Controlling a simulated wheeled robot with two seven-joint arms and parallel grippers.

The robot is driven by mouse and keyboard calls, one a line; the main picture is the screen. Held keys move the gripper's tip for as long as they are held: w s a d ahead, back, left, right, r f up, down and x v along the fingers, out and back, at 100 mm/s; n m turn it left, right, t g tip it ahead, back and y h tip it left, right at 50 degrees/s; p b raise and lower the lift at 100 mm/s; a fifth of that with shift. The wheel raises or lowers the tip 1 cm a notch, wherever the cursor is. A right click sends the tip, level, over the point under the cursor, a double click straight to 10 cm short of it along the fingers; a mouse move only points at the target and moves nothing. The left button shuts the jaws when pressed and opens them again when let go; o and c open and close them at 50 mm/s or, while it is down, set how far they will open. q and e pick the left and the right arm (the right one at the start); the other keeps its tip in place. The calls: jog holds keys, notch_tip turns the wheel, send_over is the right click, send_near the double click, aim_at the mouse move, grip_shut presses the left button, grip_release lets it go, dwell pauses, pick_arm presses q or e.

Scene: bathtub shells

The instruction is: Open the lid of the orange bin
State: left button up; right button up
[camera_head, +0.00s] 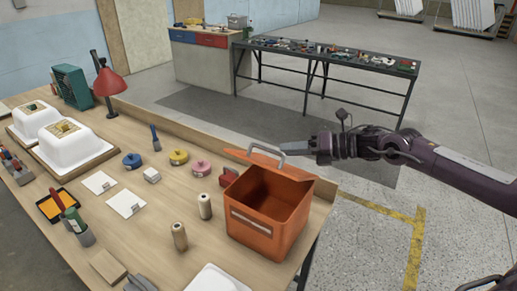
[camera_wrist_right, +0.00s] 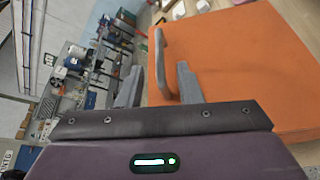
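The orange bin (camera_head: 262,232) stands at the right end of the workbench with its dark inside visible from above. Its orange lid (camera_head: 292,171) is raised off the opening at the back edge and is seen nearly edge-on. A grey handle (camera_head: 267,149) sits on the lid. My right gripper (camera_head: 309,146) is at the lid, just right of the handle. In the right wrist view the lid (camera_wrist_right: 250,70) fills the right side. There my right gripper (camera_wrist_right: 159,84) has its fingers apart, with the handle (camera_wrist_right: 160,50) between them; contact is unclear. My left gripper is not in view.
Two wooden spools (camera_head: 205,206) stand left of the bin. A black table (camera_head: 335,60) with tools stands behind, across open floor.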

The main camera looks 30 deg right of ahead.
aim_at(271, 151)
jog(key=shift+w+a+r, duration=0.1)
jog(key=shift+w, duration=0.1)
jog(key=shift+w+a+p, duration=0.3)
jog(key=shift+a+p, duration=0.2)
jog(key=shift+p, duration=0.55)
jog(key=p+x, duration=0.1)
jog(key=x, duration=0.3)
jog(key=shift+w+f, duration=0.1)
jog(key=shift+f, duration=0.15)
jog(key=shift+w+a+f, duration=0.1)
jog(key=shift+a+f, duration=0.05)
jog(key=shift+a, duration=0.05)
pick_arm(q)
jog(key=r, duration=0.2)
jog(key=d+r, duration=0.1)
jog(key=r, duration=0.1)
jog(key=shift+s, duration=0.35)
pick_arm(e)
jog(key=shift+d, duration=0.1)
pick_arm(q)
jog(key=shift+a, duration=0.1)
pick_arm(e)
grip_shut()
